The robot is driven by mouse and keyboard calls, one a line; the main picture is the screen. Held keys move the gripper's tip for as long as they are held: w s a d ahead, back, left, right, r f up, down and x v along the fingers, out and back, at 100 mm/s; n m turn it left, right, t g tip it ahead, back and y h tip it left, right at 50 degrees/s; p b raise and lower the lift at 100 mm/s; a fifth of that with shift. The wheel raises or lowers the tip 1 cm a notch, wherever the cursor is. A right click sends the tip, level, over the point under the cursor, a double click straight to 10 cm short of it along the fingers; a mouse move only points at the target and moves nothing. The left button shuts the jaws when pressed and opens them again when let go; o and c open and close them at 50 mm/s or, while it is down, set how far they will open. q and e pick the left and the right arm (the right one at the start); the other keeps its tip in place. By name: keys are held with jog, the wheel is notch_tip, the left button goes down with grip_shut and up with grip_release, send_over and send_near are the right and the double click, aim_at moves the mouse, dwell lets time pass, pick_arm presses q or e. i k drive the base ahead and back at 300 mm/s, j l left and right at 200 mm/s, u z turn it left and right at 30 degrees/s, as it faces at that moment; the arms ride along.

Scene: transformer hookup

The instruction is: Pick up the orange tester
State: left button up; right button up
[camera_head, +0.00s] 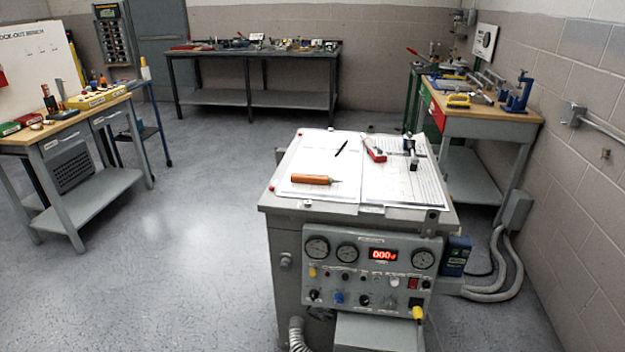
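An orange-handled tool (311,180), which looks like the orange tester, lies on its side on white papers on top of the grey test cabinet (282,240). Its thin dark tip points right. It is near the front left of the cabinet top, with nothing touching it from above. Neither of my grippers is in view.
A black pen (341,148), a red and grey device (374,149) and a small black-and-white object (410,152) also lie on the cabinet top. Workbenches with tools stand left (70,133), at the back (255,53) and right (515,113). Open floor (190,240) lies left.

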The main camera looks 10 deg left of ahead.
aim_at(306, 178)
jog(key=z, duration=0.2)
jog(key=i+j+z, duration=0.15)
jog(key=j+z, duration=0.5)
jog(key=i+j+z, duration=0.1)
jog(key=j+z, duration=0.25)
